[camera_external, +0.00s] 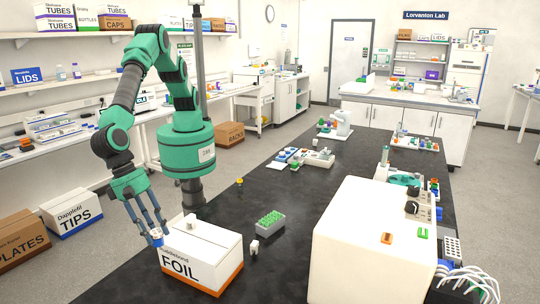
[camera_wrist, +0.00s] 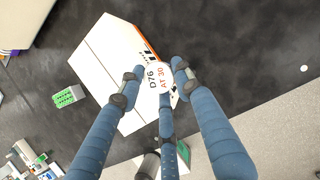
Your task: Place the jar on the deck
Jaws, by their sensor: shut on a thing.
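My gripper (camera_external: 156,237) has long blue fingers closed around a small white jar (camera_wrist: 158,76). The jar's round top, with the print "D76 AT 30", faces the wrist camera. In the external view the jar shows white and blue between the fingertips, beside the left end of the FOIL box (camera_external: 203,252). In the wrist view the jar overlaps the box's edge (camera_wrist: 110,65); I cannot tell whether they touch. The black bench top (camera_external: 290,215) lies beneath. No surface is marked as the deck.
A green-topped rack (camera_external: 271,221) and a small white item (camera_external: 254,247) stand right of the box. A small yellow-topped item (camera_external: 240,183) stands behind it. A large white machine (camera_external: 355,240) fills the bench's right side.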

